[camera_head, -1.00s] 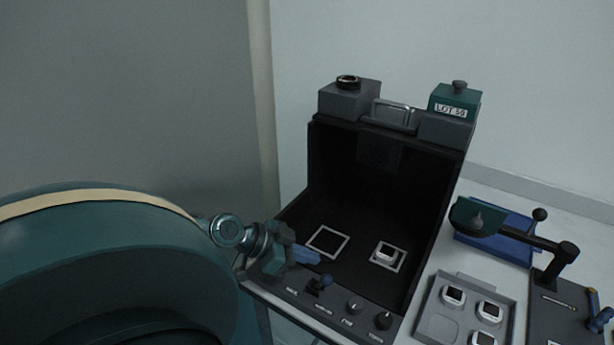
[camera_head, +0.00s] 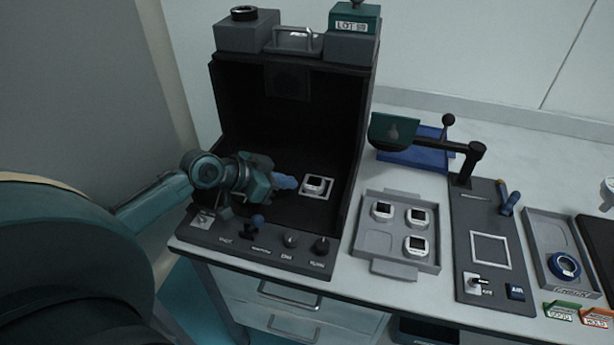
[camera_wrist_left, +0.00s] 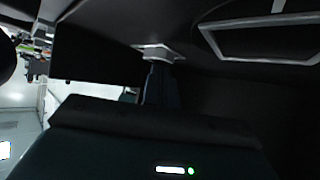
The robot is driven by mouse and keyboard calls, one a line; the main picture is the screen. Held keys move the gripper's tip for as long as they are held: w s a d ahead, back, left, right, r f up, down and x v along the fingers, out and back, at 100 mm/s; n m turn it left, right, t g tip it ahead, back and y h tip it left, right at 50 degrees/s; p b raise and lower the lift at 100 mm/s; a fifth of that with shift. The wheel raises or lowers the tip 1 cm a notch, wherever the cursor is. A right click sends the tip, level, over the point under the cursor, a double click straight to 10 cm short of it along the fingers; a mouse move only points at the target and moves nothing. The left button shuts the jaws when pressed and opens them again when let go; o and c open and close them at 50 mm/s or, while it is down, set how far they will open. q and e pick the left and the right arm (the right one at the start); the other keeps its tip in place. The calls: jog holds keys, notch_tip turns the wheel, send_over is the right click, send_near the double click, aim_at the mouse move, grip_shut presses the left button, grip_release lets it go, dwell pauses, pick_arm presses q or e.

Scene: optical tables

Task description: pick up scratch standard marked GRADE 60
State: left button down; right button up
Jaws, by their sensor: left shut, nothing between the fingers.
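A small white square-framed piece with a dark face (camera_head: 316,184), which looks like a scratch standard, lies in a pale square outline on the dark booth's floor (camera_head: 290,208). Similar pieces (camera_head: 382,209), (camera_head: 418,216), (camera_head: 417,246) sit in a grey tray (camera_head: 372,246) right of the booth. No grade marking is legible. My left gripper (camera_head: 290,182) is shut and empty inside the booth, its blue fingertips just left of the booth piece. In the left wrist view the fingers (camera_wrist_left: 160,80) point at a pale piece (camera_wrist_left: 158,53); contact cannot be told.
The booth's side walls and back enclose the gripper; knobs (camera_head: 290,240) line its front panel. A black swing arm (camera_head: 435,144) with a green head stands right of the booth. A dark plate (camera_head: 490,290) with a switch and a blue ring (camera_head: 563,265) lie farther right.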

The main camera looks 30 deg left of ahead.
aim_at(316, 182)
pick_arm(q)
jog(key=w+d, duration=0.2)
jog(key=w, duration=0.1)
jog(key=w+d+f+p, duration=0.1)
jog(key=shift+w, duration=0.4)
jog(key=shift+a+f+b, duration=0.1)
jog(key=shift+f+b, duration=0.2)
jog(key=shift+b, duration=0.05)
jog(key=shift+s+f, duration=0.1)
jog(key=shift+f, duration=0.1)
